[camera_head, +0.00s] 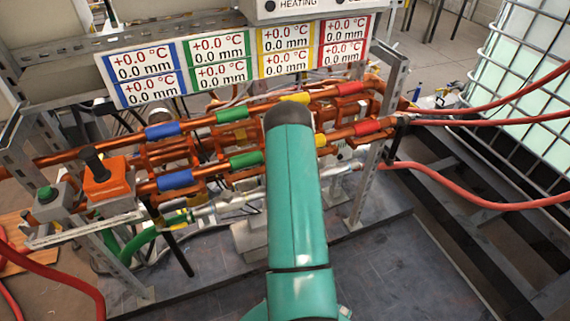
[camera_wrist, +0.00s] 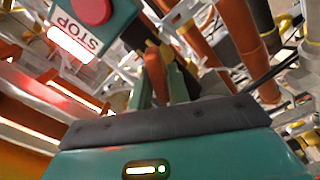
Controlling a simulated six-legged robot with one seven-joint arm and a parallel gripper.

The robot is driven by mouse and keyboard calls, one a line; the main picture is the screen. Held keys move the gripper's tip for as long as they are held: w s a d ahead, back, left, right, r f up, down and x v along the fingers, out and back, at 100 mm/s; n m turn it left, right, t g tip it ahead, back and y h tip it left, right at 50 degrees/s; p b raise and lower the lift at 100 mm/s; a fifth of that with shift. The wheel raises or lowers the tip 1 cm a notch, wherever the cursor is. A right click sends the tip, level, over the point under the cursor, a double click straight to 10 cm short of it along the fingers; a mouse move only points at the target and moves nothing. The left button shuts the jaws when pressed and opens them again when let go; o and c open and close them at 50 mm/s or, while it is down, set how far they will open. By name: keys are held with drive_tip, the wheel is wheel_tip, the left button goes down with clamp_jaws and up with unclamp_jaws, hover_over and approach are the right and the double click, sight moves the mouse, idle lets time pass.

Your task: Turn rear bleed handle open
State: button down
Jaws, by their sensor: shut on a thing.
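In the wrist view my gripper (camera_wrist: 162,88) has its two green fingers closed around a narrow orange-red handle (camera_wrist: 156,75). The handle stands between the fingers, with a brass-coloured part at its far end. The fingers hide much of its sides, and I cannot tell from this view how far it is turned. In the head view my green arm reaches forward into the copper pipework and hides my gripper and the handle. I cannot tell which bleed handle this is from the head view.
Copper pipes (camera_head: 205,172) with coloured bands run close around my arm. A panel of readouts (camera_head: 240,60) hangs above them. An orange box with a black knob (camera_head: 107,183) stands at left. Red hoses (camera_head: 470,195) run off right, near a caged white tank (camera_head: 525,75).

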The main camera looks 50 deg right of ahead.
drive_tip(key=n, duration=0.4)
drive_tip(key=shift+f+n, duration=0.1)
drive_tip(key=shift+n, duration=0.3)
idle(0.4)
drive_tip(key=c, duration=1.4)
unclamp_jaws()
drive_tip(key=shift+c, duration=0.2)
drive_tip(key=v, duration=1.3)
drive_tip(key=shift+s+a, duration=0.15)
drive_tip(key=shift+s, duration=0.15)
